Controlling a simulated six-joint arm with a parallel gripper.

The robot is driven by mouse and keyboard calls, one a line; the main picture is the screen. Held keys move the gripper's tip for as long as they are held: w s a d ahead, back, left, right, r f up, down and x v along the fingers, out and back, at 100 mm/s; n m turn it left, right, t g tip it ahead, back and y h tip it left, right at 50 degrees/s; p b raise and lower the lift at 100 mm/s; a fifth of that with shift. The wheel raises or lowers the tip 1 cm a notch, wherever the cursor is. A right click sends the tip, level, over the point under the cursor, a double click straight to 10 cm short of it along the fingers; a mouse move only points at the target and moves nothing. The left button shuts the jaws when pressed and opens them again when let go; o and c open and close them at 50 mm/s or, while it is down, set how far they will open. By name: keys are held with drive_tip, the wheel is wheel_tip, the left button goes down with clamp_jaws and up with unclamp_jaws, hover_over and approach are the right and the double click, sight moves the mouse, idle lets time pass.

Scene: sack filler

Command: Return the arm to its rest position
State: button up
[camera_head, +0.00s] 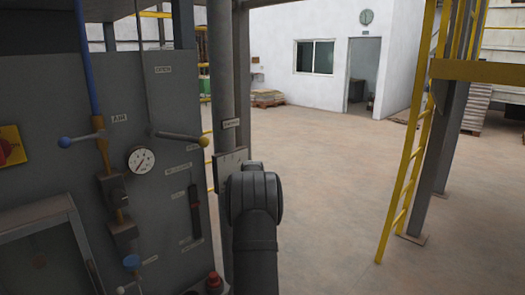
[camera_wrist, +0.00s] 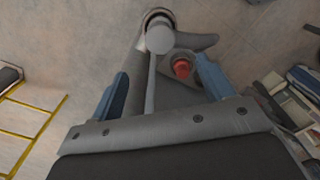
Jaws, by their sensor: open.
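My gripper (camera_wrist: 161,66) shows in the wrist view with its two blue-grey fingers spread apart. No object is clearly held between them. A grey rounded part with a thin rod lies in line with the gap; I cannot tell how far below it is or whether it is part of my arm. A red button (camera_wrist: 181,67) shows beside it. In the head view my dark arm link rises at bottom centre, in front of a grey post (camera_head: 222,70); the gripper is out of that view.
A grey control panel (camera_head: 165,90) stands at left with a gauge (camera_head: 141,160), a blue-knobbed lever (camera_head: 65,142) and a yellow-knobbed lever (camera_head: 204,141). A red button (camera_head: 213,281) is low beside my arm. A yellow ladder (camera_head: 405,165) stands at right. Open floor (camera_head: 315,190) lies between.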

wheel_tip(320, 180, down, 14)
drive_tip(key=shift+f, duration=0.25)
wheel_tip(320, 180, up, 7)
drive_tip(key=shift+r, duration=0.1)
drive_tip(key=s+a+f, duration=0.3)
drive_tip(key=s+a, duration=0.3)
drive_tip(key=a, duration=0.1)
drive_tip(key=s+a+f, duration=0.3)
drive_tip(key=s+a, duration=0.3)
drive_tip(key=a, duration=0.1)
idle(1.6)
